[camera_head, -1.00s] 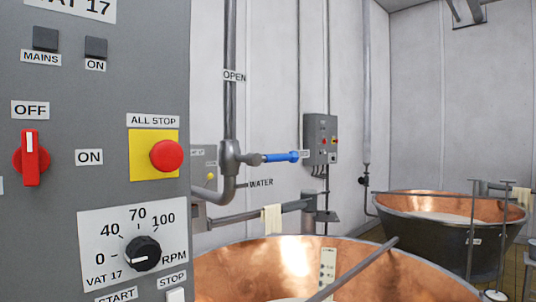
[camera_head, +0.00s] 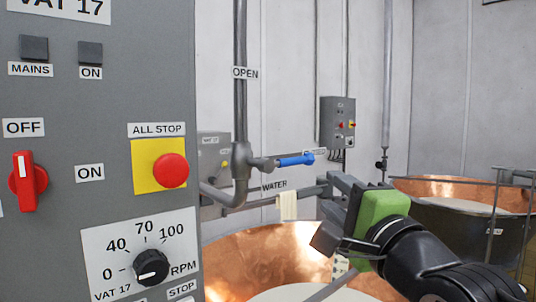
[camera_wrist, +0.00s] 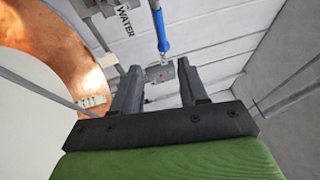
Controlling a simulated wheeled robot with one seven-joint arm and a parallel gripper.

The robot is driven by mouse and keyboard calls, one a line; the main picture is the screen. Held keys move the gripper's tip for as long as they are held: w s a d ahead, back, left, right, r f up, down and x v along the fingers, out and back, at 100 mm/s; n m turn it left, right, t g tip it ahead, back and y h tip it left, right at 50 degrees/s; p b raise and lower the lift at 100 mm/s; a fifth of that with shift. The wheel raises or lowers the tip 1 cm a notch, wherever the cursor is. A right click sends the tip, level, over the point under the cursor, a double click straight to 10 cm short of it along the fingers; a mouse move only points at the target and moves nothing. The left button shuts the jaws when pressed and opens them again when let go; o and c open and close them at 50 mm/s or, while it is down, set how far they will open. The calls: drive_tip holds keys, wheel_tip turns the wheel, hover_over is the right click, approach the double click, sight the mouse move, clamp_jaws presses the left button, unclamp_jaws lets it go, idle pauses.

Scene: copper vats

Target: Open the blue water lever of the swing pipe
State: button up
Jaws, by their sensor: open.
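The blue water lever (camera_head: 295,160) sticks out roughly level to the right from the valve (camera_head: 241,160) on the grey swing pipe (camera_head: 240,115). An OPEN label (camera_head: 245,73) sits on the upright pipe above the valve, and a WATER label (camera_head: 274,185) is below the lever. My gripper (camera_head: 328,207) is open and empty, below and right of the lever's tip in the head view, apart from it. In the wrist view the lever (camera_wrist: 161,32) shows at the top, beyond the gap between my two open fingers (camera_wrist: 160,70).
The grey VAT 17 control panel (camera_head: 108,110) fills the left side. A copper vat (camera_head: 245,262) lies under the pipe, with a pale cloth (camera_head: 288,206) hanging above it. A second copper vat (camera_head: 445,188) and a wall box (camera_head: 337,122) are further back.

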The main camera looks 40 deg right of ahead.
sight(298, 162)
drive_tip(key=p+x, duration=0.3)
drive_tip(key=x, duration=1.2)
drive_tip(key=shift+w+a+r, duration=0.1)
drive_tip(key=shift+w+r, duration=0.1)
drive_tip(key=shift+w, duration=0.15)
clamp_jaws()
